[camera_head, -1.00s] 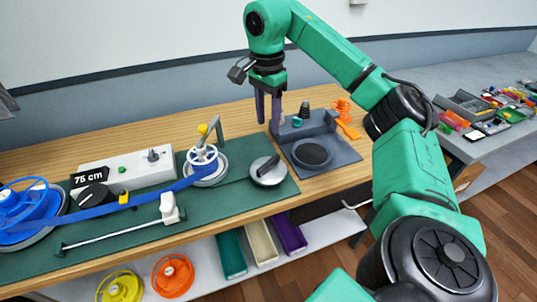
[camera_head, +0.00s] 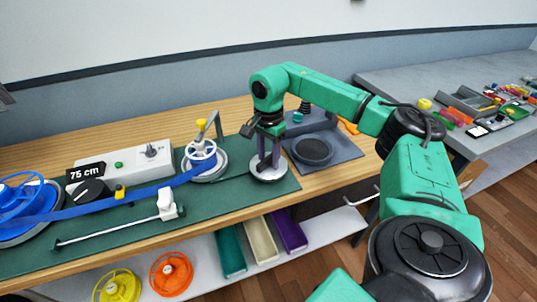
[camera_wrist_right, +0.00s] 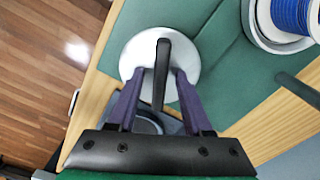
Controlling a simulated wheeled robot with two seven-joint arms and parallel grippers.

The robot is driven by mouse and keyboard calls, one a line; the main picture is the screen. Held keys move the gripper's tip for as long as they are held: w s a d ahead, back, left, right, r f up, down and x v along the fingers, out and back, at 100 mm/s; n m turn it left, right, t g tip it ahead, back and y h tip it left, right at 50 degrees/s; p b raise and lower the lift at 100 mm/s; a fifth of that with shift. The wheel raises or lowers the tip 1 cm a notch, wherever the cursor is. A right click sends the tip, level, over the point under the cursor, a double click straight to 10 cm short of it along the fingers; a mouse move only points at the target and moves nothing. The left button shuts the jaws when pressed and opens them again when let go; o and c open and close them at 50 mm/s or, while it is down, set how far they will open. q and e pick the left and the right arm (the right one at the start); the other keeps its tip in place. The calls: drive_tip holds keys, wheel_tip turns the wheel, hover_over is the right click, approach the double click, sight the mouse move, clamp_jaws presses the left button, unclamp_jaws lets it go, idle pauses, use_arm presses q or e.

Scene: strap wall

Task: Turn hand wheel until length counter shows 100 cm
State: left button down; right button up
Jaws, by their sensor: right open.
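The length counter (camera_head: 86,172) is a black display reading 75 cm on a grey console. The hand wheel (camera_head: 268,174) is a pale disc with a dark bar handle, at the right end of the green mat. My right gripper (camera_head: 267,160) is over it, pointing down. In the right wrist view the dark handle (camera_wrist_right: 161,70) lies between the two open fingers (camera_wrist_right: 155,85), with the pale disc (camera_wrist_right: 130,62) beneath; whether a finger touches it I cannot tell. My left gripper is not in view.
A blue strap (camera_head: 130,200) runs from a blue reel (camera_head: 25,210) to a white spool wheel (camera_head: 201,155). A grey fixture with a round dark pad (camera_head: 312,151) stands right of the hand wheel. Yellow (camera_head: 117,287) and orange (camera_head: 172,272) reels lie on the lower shelf.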

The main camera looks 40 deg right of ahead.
clamp_jaws()
drive_tip(key=shift+r+m, duration=0.1)
drive_tip(key=shift+m, duration=0.5)
drive_tip(key=shift+m+p, duration=0.45)
drive_tip(key=shift+m, duration=0.45)
drive_tip(key=shift+m+p, duration=0.35)
drive_tip(key=shift+m, duration=1.05)
